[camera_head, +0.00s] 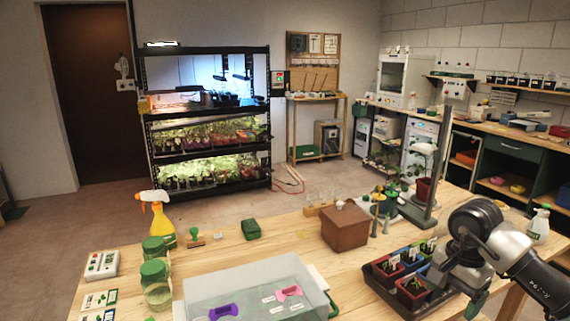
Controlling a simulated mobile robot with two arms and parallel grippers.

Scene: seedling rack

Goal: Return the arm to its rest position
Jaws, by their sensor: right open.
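My right arm comes in from the right edge, and its gripper (462,292) points down over the right part of the wooden table (290,246). The gripper is open; its fingertips are hard to make out. It is close beside a dark tray (388,299) of small red and blue pots (410,291) with seedlings, and hides the tray's right side. I see nothing held in it. My left gripper is not in view.
A clear bin (250,283) with purple and pink items stands at the front. A brown box (345,228) and a grey stand (424,211) are behind the tray. A spray bottle (160,222) and green-lidded jars (156,282) are at left. A white spray bottle (538,226) stands at right.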

